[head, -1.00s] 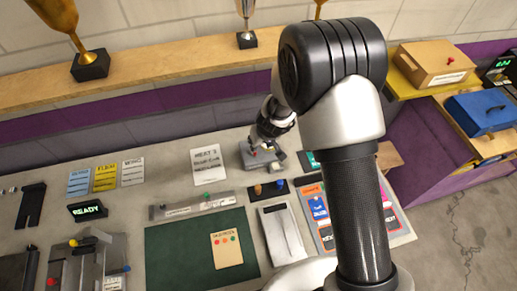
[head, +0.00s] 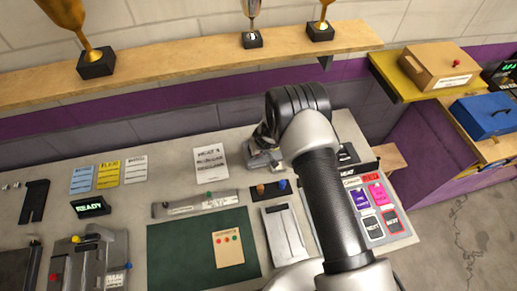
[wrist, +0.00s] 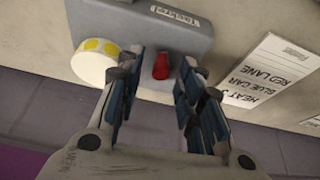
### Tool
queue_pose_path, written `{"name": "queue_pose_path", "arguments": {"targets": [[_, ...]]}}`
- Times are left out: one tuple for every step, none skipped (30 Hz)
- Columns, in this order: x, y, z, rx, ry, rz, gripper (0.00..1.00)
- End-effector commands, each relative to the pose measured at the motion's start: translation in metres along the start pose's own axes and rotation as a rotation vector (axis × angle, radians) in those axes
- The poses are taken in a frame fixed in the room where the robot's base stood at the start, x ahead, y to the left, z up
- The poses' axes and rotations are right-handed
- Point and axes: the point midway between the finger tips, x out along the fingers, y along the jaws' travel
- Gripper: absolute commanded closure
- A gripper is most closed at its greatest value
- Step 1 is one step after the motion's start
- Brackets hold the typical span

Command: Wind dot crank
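The dot dispenser is a grey box, seen at the top of the wrist view (wrist: 185,35), with a pale label. A roll with yellow dots (wrist: 95,62) sits at its left side. A red knob (wrist: 160,66), which looks like the crank's handle, sticks out of the box. My gripper (wrist: 162,64) is open, with one finger on each side of the red knob and a visible gap to each. In the head view the box (head: 264,160) is partly hidden behind my gripper and arm.
A printed heat sheet (head: 210,165) lies left of the box; in the wrist view it is at right (wrist: 275,70). The wall runs behind. A small block with knobs (head: 271,190) and a grey track piece (head: 195,204) lie in front. A card board (head: 372,208) is at right.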

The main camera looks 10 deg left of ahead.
Motion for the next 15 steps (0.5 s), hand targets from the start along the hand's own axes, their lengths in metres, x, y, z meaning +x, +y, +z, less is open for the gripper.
{"name": "queue_pose_path", "arguments": {"targets": [[0.0010, -0.0001, 0.0003, 0.000, -0.001, 0.000, 0.66], [0.0015, -0.0001, 0.0005, 0.000, -0.001, 0.000, 0.66], [0.0019, -0.0001, 0.0005, 0.000, 0.000, 0.000, 0.66], [0.0021, -0.0001, 0.0005, 0.000, 0.000, 0.000, 0.66], [0.0022, -0.0001, 0.0005, 0.000, 0.000, 0.000, 0.66], [0.0022, -0.0001, 0.0005, 0.000, 0.000, 0.000, 0.66], [0.0022, -0.0001, 0.0005, 0.000, 0.000, 0.000, 0.66], [0.0022, -0.0001, 0.0005, 0.000, 0.000, 0.000, 0.66], [0.0021, -0.0001, 0.0005, 0.000, 0.000, 0.000, 0.66], [0.0021, -0.0001, 0.0005, 0.000, 0.000, 0.000, 0.68], [0.0021, -0.0001, 0.0006, 0.000, 0.000, 0.000, 0.70], [0.0020, -0.0001, 0.0005, 0.000, 0.000, 0.000, 0.72], [0.0020, -0.0001, 0.0005, 0.000, 0.000, 0.000, 0.74], [0.0020, -0.0001, 0.0005, 0.000, 0.000, 0.000, 0.76], [0.0020, -0.0001, 0.0005, 0.000, 0.000, 0.000, 0.79]]}}
